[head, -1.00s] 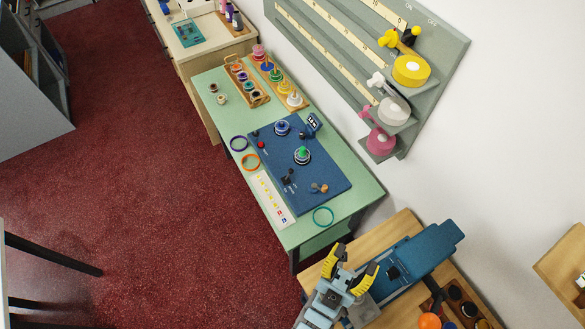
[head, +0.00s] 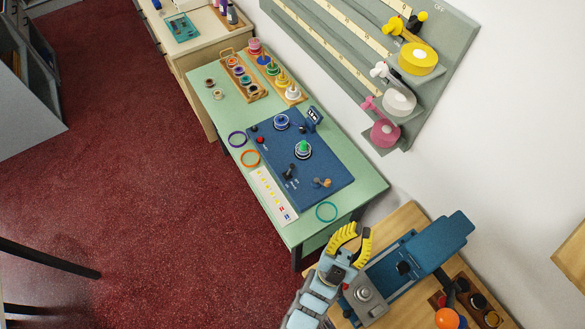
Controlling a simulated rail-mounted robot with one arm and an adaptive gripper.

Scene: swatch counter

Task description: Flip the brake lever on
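A blue board (head: 335,180) lies on the green table. A small black lever (head: 289,172) stands near its front left edge, beside white markings too small to read. I cannot tell for certain that it is the brake lever. My gripper (head: 361,229), with yellow fingers, is beyond the table's lower right end, apart from the board. Its fingers show a gap and hold nothing visible.
A teal ring (head: 326,212) lies at the green table's (head: 361,187) near end. Purple (head: 237,139) and orange (head: 250,158) rings lie left of the board. The wall panel (head: 455,50) carries yellow, white and pink spools with levers. A wooden table (head: 407,218) is below my gripper.

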